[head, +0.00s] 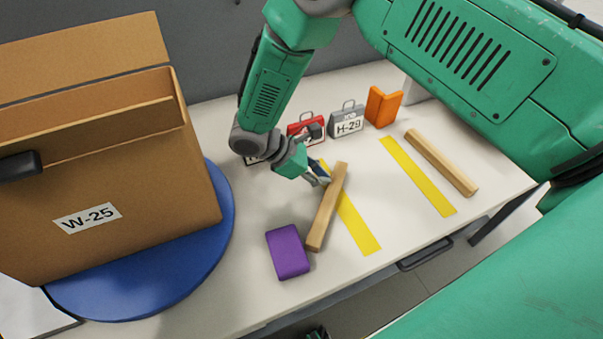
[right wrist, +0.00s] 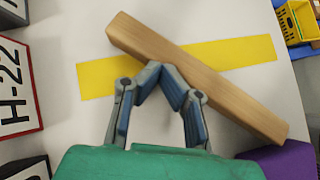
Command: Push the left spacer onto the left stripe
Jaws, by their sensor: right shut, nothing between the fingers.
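The left spacer (head: 327,207), a light wooden bar, lies askew over the left stripe (head: 358,226), a yellow band on the table. Its far end crosses the stripe; its near end lies left of it. In the right wrist view the spacer (right wrist: 215,85) crosses the stripe (right wrist: 240,51) diagonally. My right gripper (head: 321,178) is shut and empty at the spacer's left side, near its far end. In the right wrist view its fingertips (right wrist: 161,67) meet beside the bar, touching or almost touching it. My left gripper is not recognisable in view.
A purple block (head: 288,252) lies left of the spacer's near end. A cardboard box (head: 150,205) stands on a blue disc (head: 215,245) at left. Red (head: 300,127), grey (head: 346,122) and orange (head: 383,108) items stand behind. Another bar (head: 441,162) lies right of the right stripe (head: 418,177).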

